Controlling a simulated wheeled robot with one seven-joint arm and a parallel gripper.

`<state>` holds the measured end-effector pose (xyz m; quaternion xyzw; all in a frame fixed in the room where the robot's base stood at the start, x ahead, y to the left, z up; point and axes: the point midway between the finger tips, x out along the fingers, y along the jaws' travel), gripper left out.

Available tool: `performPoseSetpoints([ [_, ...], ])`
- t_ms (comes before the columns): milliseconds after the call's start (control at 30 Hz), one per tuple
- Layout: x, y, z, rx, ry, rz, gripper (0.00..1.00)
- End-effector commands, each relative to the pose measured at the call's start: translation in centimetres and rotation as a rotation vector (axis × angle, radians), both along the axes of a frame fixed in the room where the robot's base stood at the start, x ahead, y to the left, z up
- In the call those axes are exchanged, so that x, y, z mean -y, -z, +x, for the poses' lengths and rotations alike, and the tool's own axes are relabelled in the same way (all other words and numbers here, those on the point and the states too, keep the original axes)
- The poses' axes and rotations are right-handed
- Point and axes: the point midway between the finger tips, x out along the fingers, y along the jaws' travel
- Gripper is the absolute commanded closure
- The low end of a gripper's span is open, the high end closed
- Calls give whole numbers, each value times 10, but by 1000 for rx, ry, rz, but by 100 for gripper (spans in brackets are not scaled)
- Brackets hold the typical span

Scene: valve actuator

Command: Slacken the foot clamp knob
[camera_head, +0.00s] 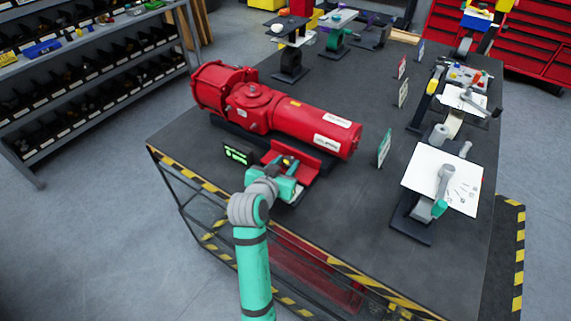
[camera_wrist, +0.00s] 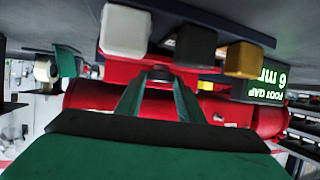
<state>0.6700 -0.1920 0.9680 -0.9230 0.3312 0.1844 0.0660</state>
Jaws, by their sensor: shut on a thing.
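The red valve actuator (camera_head: 275,110) lies along the bench, its cylinder pointing right. A red foot bracket (camera_head: 312,162) sits at its near side, partly hidden by my gripper (camera_head: 287,172). In the wrist view, which is upside down, my gripper (camera_wrist: 160,82) has its two fingers converging on a small dark knob (camera_wrist: 160,73) at the red bracket. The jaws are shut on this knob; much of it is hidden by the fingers. A small display (camera_head: 238,153) beside the bracket reads "FOOT GAP 6 mm" in the wrist view (camera_wrist: 264,83).
White (camera_wrist: 125,30), black (camera_wrist: 195,46) and yellow (camera_wrist: 243,59) blocks stand close to the fingertips. A white plate with a grey lever (camera_head: 445,180) is farther right. The bench top (camera_head: 345,235) in front is clear.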

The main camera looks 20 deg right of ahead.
Motion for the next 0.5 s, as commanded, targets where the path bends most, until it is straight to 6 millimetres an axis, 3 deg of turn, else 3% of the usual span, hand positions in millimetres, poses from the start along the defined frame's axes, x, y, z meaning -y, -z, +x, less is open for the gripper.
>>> performPoseSetpoints([
  [500, 2, 0, -2, 0, -69, -1, 88],
])
